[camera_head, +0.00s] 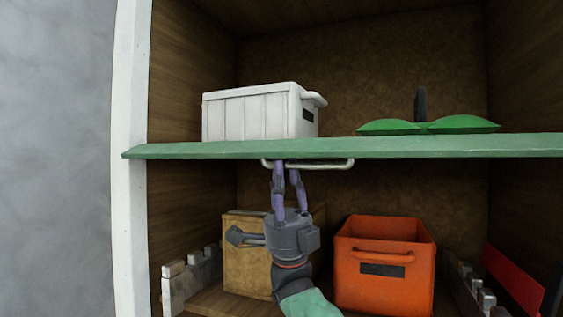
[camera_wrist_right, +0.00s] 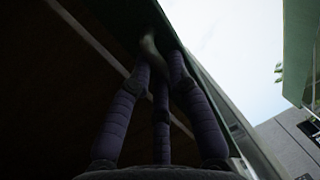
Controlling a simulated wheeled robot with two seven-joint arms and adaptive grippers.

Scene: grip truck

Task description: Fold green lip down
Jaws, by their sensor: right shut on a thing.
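The green lip (camera_head: 420,147) runs flat across the front of the cabinet shelf. A pale metal handle (camera_head: 335,165) hangs just under it. My right gripper (camera_head: 286,166) reaches up from below, its purple fingers shut on the left part of the handle. In the right wrist view the fingers of the right gripper (camera_wrist_right: 158,62) come together at the handle (camera_wrist_right: 151,46), against the dark underside of the lip. The fingertips are partly hidden in shadow. My left gripper is not in view.
A white crate (camera_head: 245,115) and a green cushion-like thing (camera_head: 390,127) sit above the lip. Below stand an orange crate (camera_head: 385,295), a tan box (camera_head: 236,267) behind my right arm, and grey blocks (camera_head: 195,280). A white post (camera_head: 130,220) bounds the left side.

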